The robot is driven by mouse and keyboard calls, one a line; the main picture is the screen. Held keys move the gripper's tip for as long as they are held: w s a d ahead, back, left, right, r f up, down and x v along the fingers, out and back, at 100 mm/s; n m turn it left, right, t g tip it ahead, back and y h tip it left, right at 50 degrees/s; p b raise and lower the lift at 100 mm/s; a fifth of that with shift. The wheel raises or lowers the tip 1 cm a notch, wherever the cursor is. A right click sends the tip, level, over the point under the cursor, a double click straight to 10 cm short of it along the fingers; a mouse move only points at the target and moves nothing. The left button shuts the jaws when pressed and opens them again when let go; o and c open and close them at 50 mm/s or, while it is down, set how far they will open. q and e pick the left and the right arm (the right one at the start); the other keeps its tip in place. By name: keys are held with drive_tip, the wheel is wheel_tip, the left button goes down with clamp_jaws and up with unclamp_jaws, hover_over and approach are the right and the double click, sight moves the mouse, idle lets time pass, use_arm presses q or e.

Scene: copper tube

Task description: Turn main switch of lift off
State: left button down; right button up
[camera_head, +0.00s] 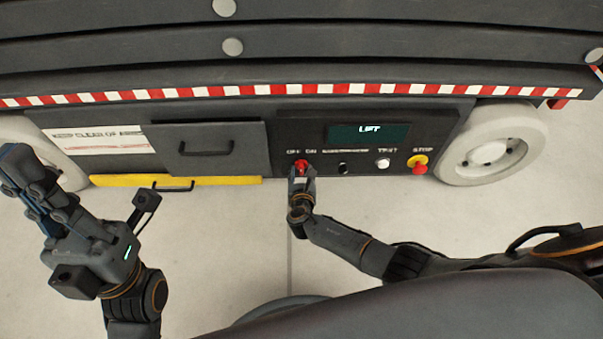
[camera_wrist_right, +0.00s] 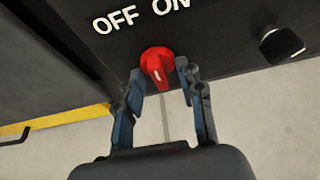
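The red main switch (camera_head: 301,165) sits on the lift's dark control panel (camera_head: 262,115), under the OFF and ON labels. In the right wrist view the red knob (camera_wrist_right: 157,66) has a white mark on its face. My right gripper (camera_head: 301,178) is at the switch, and in the wrist view its two fingers (camera_wrist_right: 160,82) are apart, one on each side of the knob's lower part. I cannot tell whether they touch it. My left gripper (camera_head: 28,175) is away at the left, with its fingers close together and pointing up; their gap is unclear.
Right of the switch are a black knob (camera_head: 343,168), a white TEST button (camera_head: 382,163) and a red STOP button (camera_head: 419,167) on yellow. A display (camera_head: 368,134) reads LIFT. A drawer front (camera_head: 207,148) and a yellow bar (camera_head: 225,181) lie left. Wheels flank the lift.

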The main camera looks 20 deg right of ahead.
drive_tip(key=shift+s, duration=0.15)
drive_tip(key=v, duration=1.1)
drive_tip(key=shift+s+r, duration=0.2)
drive_tip(key=shift+s, duration=0.1)
drive_tip(key=shift+a, duration=0.1)
